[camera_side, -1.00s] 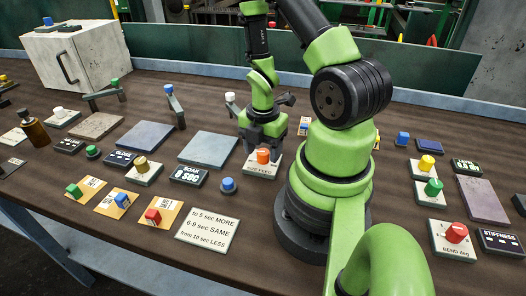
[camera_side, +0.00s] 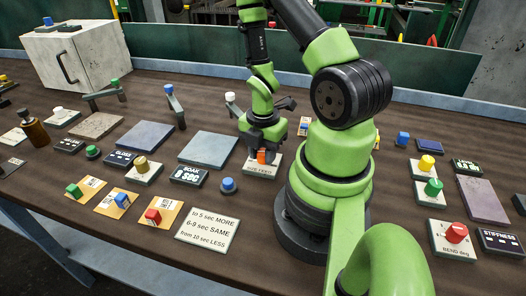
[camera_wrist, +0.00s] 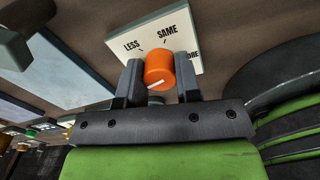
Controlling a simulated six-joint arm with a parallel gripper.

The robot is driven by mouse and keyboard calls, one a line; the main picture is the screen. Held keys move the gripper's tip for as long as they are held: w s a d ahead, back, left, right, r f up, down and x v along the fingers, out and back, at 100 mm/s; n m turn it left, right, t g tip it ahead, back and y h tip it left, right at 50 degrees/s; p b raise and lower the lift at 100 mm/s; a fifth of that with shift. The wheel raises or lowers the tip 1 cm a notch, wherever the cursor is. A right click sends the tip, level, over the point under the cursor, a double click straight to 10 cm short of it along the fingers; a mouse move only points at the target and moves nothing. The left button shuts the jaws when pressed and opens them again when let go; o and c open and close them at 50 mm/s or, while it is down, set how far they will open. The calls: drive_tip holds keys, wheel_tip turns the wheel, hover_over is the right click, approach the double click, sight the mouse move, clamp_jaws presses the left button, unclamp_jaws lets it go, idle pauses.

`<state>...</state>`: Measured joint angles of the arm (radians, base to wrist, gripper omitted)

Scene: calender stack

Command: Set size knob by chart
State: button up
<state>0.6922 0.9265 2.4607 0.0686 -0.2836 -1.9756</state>
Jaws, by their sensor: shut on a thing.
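The orange size knob (camera_side: 262,156) stands on a white plate (camera_side: 258,170) in front of my base. My gripper (camera_side: 263,150) is shut on the knob, one finger on each side. In the wrist view the knob (camera_wrist: 159,68) sits between the fingers, with a white mark on its face. Its plate (camera_wrist: 140,32) reads LESS, SAME and a partly covered MORE. The chart card (camera_side: 207,230) reads to 5 sec MORE, 6-9 sec SAME, from 10 sec LESS. The dark soak display (camera_side: 188,175) shows one digit, too small to read surely, above SEC.
A blue button (camera_side: 228,186) stands left of the knob plate. A blue-grey pad (camera_side: 208,149) lies behind it. Tan cards with green, blue and red knobs (camera_side: 153,216) lie at front left. A BEND plate with a red knob (camera_side: 456,233) is at right.

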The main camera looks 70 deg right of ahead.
drive_tip(key=m, duration=0.7)
drive_tip(key=shift+m, duration=0.4)
drive_tip(key=m, duration=0.3)
drive_tip(key=shift+m, duration=0.3)
drive_tip(key=m, duration=0.3)
drive_tip(key=shift+m, duration=0.4)
drive_tip(key=m, duration=1.2)
drive_tip(key=shift+d, duration=0.1)
drive_tip(key=shift+m, duration=0.3)
